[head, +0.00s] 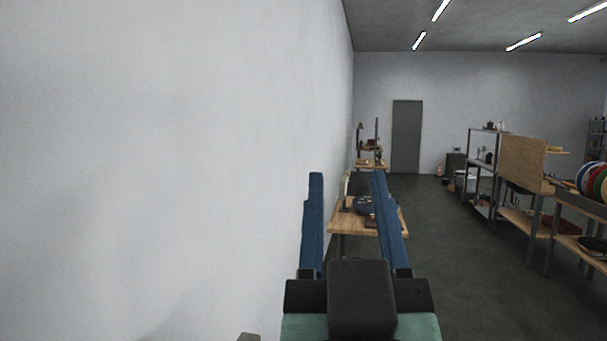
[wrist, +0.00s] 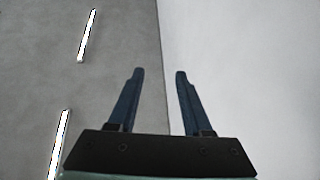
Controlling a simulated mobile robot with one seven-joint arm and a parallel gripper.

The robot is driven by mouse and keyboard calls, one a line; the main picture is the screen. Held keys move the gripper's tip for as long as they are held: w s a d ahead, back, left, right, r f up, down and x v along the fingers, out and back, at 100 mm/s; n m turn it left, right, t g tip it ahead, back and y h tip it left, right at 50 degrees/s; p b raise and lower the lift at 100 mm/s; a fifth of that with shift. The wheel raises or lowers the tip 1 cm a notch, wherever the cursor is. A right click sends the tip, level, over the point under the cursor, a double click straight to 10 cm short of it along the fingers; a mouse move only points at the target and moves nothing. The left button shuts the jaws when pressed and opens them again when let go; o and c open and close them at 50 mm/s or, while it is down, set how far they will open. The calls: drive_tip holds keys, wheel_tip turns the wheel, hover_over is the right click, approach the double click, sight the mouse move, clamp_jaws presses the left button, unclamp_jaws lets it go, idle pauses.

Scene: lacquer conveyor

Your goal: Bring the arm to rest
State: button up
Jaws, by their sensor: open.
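My gripper (head: 346,178) stands raised at the bottom middle of the head view, close to the white wall on the left. Its two long blue fingers point up and are spread apart, with nothing between them. In the wrist view my gripper (wrist: 159,74) is also open and empty, with the grey ceiling to the left and the white wall to the right behind it.
A wooden table (head: 345,222) with items on it stands beyond my gripper along the wall (head: 180,150). Shelving (head: 482,165) and a wooden workbench with coloured discs (head: 598,182) line the right. The dark floor (head: 450,250) between is clear, up to a grey door (head: 406,136).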

drive_tip(key=s+a+r+t+y, duration=0.2)
drive_tip(key=s+a+r+t, duration=0.1)
drive_tip(key=r, duration=0.5)
drive_tip(key=shift+s+a, duration=0.75)
drive_tip(key=shift+s, duration=0.5)
